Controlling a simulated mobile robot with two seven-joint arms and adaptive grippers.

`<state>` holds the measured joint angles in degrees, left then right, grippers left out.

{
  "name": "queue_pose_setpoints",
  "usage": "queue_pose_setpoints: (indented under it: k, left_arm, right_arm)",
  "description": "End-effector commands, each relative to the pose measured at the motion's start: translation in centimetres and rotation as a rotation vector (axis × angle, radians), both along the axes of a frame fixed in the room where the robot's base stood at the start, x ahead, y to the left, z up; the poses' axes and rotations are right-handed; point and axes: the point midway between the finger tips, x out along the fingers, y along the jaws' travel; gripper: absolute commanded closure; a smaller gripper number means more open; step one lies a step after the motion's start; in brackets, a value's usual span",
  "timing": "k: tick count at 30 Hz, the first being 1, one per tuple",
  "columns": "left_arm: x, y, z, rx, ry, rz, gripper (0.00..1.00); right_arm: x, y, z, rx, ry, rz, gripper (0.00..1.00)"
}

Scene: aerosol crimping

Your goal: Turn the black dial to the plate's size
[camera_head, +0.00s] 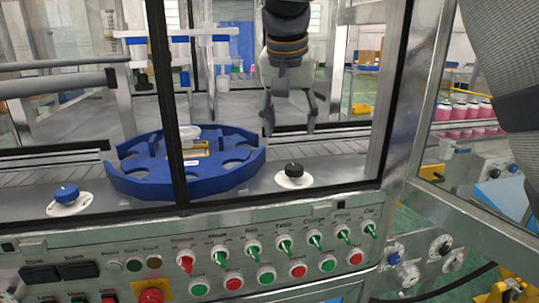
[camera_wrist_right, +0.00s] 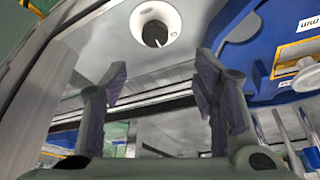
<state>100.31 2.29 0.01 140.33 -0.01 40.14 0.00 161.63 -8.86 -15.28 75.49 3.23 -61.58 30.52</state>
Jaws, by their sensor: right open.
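The black dial (camera_head: 294,169) sits on a round white scale on the grey deck, right of the blue star-shaped plate (camera_head: 150,186). In the right wrist view the dial (camera_wrist_right: 155,34) shows a white pointer mark; the scale's markings are too small to read. My right gripper (camera_head: 290,128) hangs open and empty above and behind the dial, apart from it. In the wrist view its two fingers (camera_wrist_right: 160,80) are spread, with the dial beyond the tips. The plate carries a yellow-framed label (camera_head: 198,149), also in the wrist view (camera_wrist_right: 297,49); its text is only partly legible. My left gripper is not seen.
A blue dial (camera_head: 66,194) sits left of the plate. A guard frame with a dark upright (camera_head: 165,100) stands in front of the deck. Below is a panel with red and green switches (camera_head: 270,255). Pink cans (camera_head: 465,110) stand at the right.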

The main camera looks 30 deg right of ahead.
Motion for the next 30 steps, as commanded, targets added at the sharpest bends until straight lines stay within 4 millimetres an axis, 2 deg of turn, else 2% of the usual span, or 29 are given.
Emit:
queue_pose_setpoints:
  k: [9, 12, 17, 25, 26, 30]
  left_arm:
    - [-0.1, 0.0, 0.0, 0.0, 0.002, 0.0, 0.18]
    - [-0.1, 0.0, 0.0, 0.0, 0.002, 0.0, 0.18]
    - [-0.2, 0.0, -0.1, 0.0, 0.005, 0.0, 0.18]
    - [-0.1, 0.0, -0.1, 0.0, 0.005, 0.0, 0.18]
    - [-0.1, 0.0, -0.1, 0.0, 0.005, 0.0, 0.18]
    - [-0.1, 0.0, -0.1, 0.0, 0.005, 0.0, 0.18]
  right_arm:
    - [2.1, -1.8, -7.1, 0.001, 0.005, 0.0, 0.46]
    - [2.6, -2.3, -9.0, 0.001, 0.005, 0.0, 0.46]
    - [3.2, -2.7, -10.5, 0.0, 0.001, 0.001, 0.46]
    - [3.3, -2.8, -10.7, 0.0, 0.0, 0.001, 0.46]
    - [3.3, -2.8, -10.7, 0.0, 0.0, 0.001, 0.5]
    - [3.3, -2.8, -10.7, 0.0, 0.0, 0.001, 0.82]
